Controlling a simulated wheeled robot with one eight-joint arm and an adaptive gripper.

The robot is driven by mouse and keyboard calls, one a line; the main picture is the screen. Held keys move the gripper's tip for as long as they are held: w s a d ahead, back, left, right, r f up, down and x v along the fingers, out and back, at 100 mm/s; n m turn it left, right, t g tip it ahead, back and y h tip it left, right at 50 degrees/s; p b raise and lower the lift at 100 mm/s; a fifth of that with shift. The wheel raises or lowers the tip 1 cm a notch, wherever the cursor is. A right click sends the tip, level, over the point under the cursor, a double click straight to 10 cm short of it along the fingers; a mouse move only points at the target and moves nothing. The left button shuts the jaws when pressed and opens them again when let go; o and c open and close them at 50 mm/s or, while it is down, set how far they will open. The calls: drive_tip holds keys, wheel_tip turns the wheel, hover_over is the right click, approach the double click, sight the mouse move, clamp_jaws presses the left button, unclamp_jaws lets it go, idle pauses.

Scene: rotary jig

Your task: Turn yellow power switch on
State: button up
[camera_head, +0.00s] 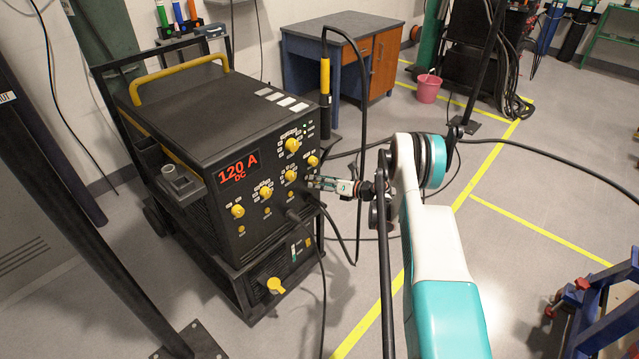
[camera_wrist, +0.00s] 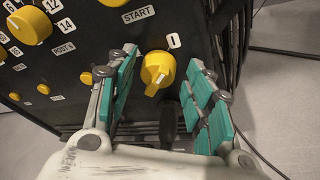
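The ridge slants in the wrist view. My gripper (camera_wrist: 162,88) is open, its teal-padded fingers to the left and right of the knob with gaps visible. In the head view my gripper (camera_head: 322,183) is in front of the panel's right side. Contact with the panel cannot be told.
The black welding machine (camera_head: 190,95) shows "120 A DC" and several other yellow knobs. A further yellow handle (camera_head: 275,285) is on its lower unit. Dark cables hang close to my gripper. A desk (camera_head: 340,40) and a pink bucket (camera_head: 428,88) stand behind; floor to the right is mostly clear.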

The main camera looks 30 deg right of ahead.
idle(0.3)
drive_tip(key=v, duration=1.2)
drive_tip(key=shift+w, duration=0.1)
